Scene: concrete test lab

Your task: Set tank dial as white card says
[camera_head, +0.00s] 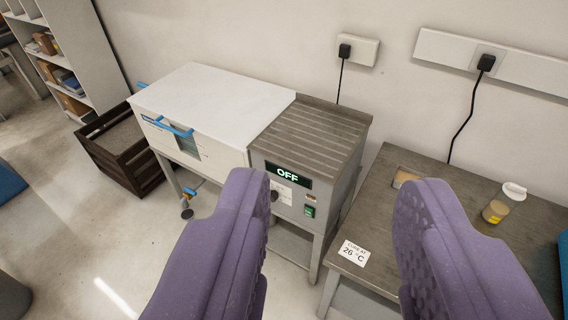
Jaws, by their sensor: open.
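The tank (210,105) stands against the wall, with a white lid and blue handles. Its grey control box (310,140) is at its right end, with a lit display (288,174) reading "OFF". A dark dial (274,196) shows below the display, partly hidden by my left finger. A green switch (309,211) is to the dial's right. The white card (353,253) lies at the front left of the side table and reads "CURE AT 26 °C". My gripper (328,235) is open and empty, its two purple fingers in front of the control box and table.
A wooden side table (400,185) stands at right, holding a jar (503,203) with a white lid and yellow content. A dark crate (120,150) is on the floor at left, near a shelf (70,60). Plugs with black cords hang from wall sockets (358,50).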

